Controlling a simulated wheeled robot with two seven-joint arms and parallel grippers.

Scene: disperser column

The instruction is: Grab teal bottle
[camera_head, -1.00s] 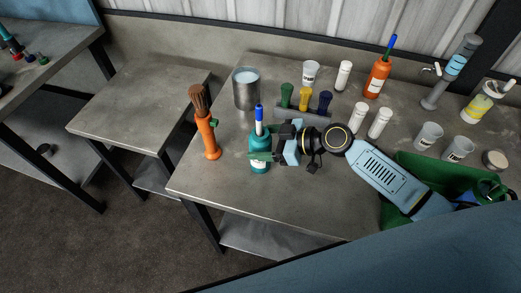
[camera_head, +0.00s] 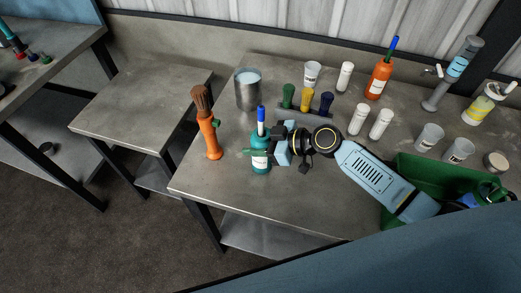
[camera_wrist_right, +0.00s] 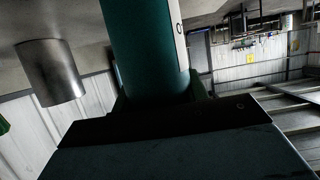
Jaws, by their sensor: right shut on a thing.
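The teal bottle (camera_head: 261,160) stands upright near the front left edge of the grey table, with a white label and a blue-and-white piece at its top. My right gripper (camera_head: 262,152) reaches it from the right and is shut on its body. In the right wrist view the teal bottle (camera_wrist_right: 146,45) fills the middle, close between the fingers, with part of its label at the right. I cannot tell whether its base touches the table. My left gripper is not in view.
An orange bottle with a brown brush (camera_head: 208,135) stands just left of the teal bottle. A metal cup (camera_head: 248,95) is behind it. A rack of coloured pieces (camera_head: 306,108) and white bottles stand beyond. A green bin (camera_head: 420,172) is at right.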

